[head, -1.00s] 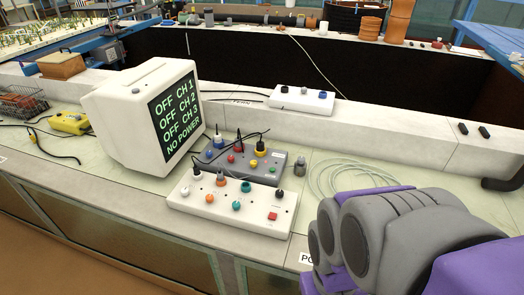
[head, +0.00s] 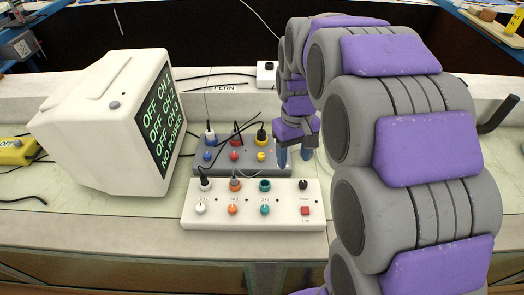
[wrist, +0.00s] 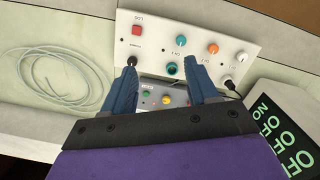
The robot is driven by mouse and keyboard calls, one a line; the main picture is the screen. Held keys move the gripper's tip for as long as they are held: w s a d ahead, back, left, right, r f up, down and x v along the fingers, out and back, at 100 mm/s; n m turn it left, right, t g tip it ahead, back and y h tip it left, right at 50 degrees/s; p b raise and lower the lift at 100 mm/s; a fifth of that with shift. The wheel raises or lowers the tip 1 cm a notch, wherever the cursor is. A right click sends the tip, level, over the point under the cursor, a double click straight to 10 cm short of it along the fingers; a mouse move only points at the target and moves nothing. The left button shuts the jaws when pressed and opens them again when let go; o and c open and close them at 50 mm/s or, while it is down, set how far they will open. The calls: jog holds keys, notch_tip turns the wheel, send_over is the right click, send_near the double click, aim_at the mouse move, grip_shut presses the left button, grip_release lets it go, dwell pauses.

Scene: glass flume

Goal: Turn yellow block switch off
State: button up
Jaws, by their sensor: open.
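A grey box (head: 236,170) lies behind a white box on the bench. It has blue, red and yellow sockets with plugs, and a small knob of matching colour in front of each. The yellow knob (head: 261,156) sits near its right end, below the yellow socket (head: 261,137). My gripper (head: 294,156) points down at the right end of the grey box, to the right of the yellow knob, and hides that end. In the wrist view the open, empty fingers (wrist: 162,76) frame part of the grey box, with a yellow knob (wrist: 166,99) between them. Contact cannot be told.
The white box (head: 250,217) has white, orange and teal knobs and a red switch (head: 305,211). The monitor (head: 105,120) reads OFF for three channels and NO POWER. A yellow box (head: 17,151) is at far left. Black cables cross the grey box. A coiled cable (wrist: 55,80) lies nearby.

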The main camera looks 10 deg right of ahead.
jog(key=w, duration=0.5)
jog(key=n+p, duration=0.1)
jog(key=n, duration=0.3)
send_over(260, 154)
notch_tip(260, 154, down, 20)
jog(key=shift+t, duration=0.5)
jog(key=f, duration=0.4)
jog(key=d+f+b, duration=0.1)
jog(key=f, duration=0.2)
jog(key=shift+s+d+f, duration=0.1)
jog(key=shift+s, duration=0.05)
jog(key=shift+f, duration=0.35)
jog(key=shift+a+f, duration=0.3)
jog(key=shift+a, duration=0.4)
